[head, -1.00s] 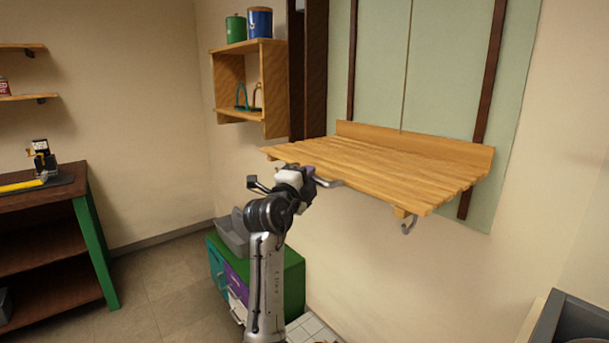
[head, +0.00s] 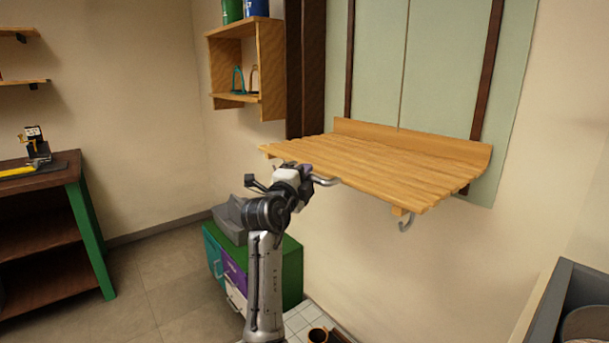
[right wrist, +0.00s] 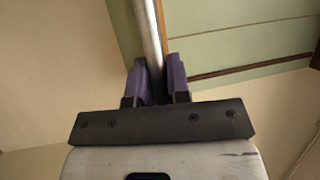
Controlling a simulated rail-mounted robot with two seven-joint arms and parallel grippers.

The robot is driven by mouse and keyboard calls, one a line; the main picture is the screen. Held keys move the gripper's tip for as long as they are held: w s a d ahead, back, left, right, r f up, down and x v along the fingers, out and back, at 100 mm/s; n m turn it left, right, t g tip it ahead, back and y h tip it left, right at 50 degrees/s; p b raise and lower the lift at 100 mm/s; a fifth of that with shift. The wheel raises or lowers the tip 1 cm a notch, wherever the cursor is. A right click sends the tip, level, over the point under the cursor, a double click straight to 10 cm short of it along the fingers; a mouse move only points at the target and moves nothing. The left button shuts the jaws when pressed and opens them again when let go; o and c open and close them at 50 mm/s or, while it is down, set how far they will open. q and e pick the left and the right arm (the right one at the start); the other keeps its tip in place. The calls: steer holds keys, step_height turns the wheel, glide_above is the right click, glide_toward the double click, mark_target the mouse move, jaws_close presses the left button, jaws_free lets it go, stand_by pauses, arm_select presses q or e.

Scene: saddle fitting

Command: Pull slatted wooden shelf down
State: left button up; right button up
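The slatted wooden shelf (head: 390,168) is mounted level on dark vertical rails against a pale green wall panel. It has a raised back board (head: 410,142). A grey metal handle (head: 326,182) shows at its front edge, beside my right gripper (head: 308,176). In the right wrist view the purple fingers of my right gripper (right wrist: 157,82) are closed around a round metal bar (right wrist: 148,32), one on each side. My left gripper is not in view.
A small wooden wall cabinet (head: 262,68) hangs left of the rails. Below stands a green-topped drawer unit (head: 290,262) carrying a grey bin (head: 231,220). A workbench (head: 40,205) stands far left, and a dark grey container (head: 585,300) is at lower right.

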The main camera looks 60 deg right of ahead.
steer(key=o, duration=0.4)
steer(key=shift+f, duration=0.35)
steer(key=shift+o, duration=0.2)
steer(key=shift+r, duration=0.1)
steer(key=a+f+p, duration=0.1)
steer(key=a+f, duration=0.1)
steer(key=a, duration=1.1)
steer(key=shift+s+a+f, duration=0.2)
steer(key=shift+s+a, duration=0.05)
steer(key=shift+a, duration=0.05)
